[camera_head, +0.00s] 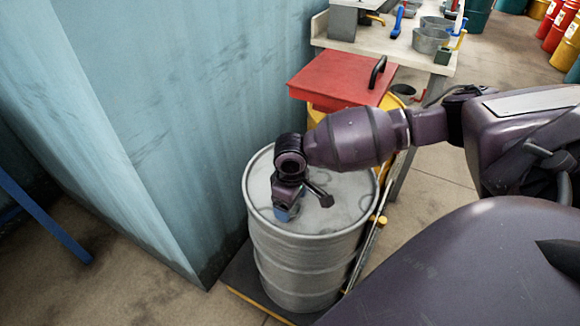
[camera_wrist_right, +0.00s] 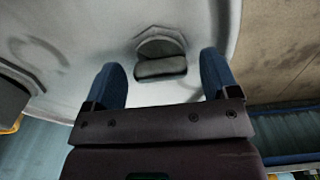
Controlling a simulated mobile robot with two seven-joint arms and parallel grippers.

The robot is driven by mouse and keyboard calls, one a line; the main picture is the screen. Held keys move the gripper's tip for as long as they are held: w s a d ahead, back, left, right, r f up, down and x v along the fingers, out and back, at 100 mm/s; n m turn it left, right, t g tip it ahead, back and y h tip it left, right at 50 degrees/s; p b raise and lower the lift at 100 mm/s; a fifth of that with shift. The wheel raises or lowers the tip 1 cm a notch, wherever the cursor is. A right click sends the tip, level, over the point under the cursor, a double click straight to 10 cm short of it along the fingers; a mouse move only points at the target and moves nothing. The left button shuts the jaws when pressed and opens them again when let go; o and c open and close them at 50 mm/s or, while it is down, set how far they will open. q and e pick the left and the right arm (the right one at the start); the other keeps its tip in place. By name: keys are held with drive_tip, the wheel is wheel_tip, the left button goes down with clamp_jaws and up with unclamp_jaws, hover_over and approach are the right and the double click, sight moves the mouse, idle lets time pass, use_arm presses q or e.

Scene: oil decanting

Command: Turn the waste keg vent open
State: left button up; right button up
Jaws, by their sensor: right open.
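The waste keg (camera_head: 305,255) is a grey ribbed steel drum standing upright beside the blue wall. Its vent (camera_wrist_right: 161,57) is a small dark grey fitting with a flat tab on the pale keg top, seen in the right wrist view. My right gripper (camera_head: 286,212) is low over the keg top and hides the vent in the head view. In the wrist view its two blue fingers (camera_wrist_right: 162,78) are apart, one on each side of the vent's tab, with clear gaps. Whether the fingers are level with the tab is unclear. My left gripper is out of view.
A yellow drum with a red lid (camera_head: 335,78) and black handle stands behind the keg. A workbench (camera_head: 345,46) with metal buckets (camera_head: 430,40) is further back. The blue wall (camera_head: 165,110) is close on the left. Open floor (camera_head: 435,190) lies to the right.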

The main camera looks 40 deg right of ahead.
drive_tip(key=c, duration=0.9)
